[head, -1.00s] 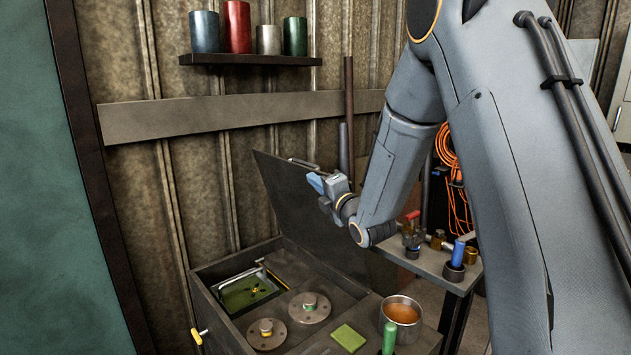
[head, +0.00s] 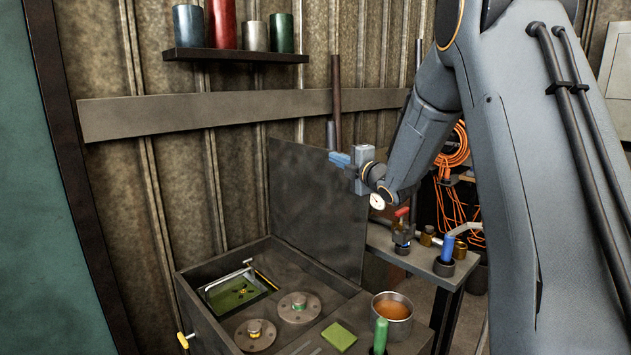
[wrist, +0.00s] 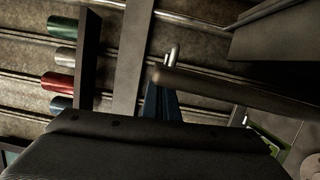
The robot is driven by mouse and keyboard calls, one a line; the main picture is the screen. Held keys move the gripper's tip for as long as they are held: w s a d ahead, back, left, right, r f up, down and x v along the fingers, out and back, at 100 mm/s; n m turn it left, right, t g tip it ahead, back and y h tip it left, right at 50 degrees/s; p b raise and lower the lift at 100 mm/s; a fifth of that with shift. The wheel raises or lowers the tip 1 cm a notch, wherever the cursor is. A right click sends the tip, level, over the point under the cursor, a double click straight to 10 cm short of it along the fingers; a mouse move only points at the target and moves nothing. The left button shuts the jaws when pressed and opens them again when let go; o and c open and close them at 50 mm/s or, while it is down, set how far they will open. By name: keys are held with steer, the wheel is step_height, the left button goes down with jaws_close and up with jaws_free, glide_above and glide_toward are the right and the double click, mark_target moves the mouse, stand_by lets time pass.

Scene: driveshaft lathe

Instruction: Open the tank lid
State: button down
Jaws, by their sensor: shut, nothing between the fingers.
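The tank lid (head: 315,205) is a dark grey flat panel. It stands raised, nearly upright, at the back edge of the tank (head: 190,294). The tank's inside shows, with a green area and a thin metal frame in its left opening. My gripper (head: 335,158) is at the lid's upper right corner in the head view, with its blue fingers shut and nothing between them. I cannot tell whether it touches the lid. In the wrist view the blue fingers (wrist: 160,104) show partly behind a dark bar (wrist: 225,90). The lid's handle is not clear in the head view.
A side table (head: 425,262) with valves and a blue-handled tool is to the right. A shelf (head: 236,55) with several cans hangs above.

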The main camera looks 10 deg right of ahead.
steer(key=shift+w+d+r, duration=0.1)
steer(key=shift+w+d, duration=0.05)
stand_by(0.3)
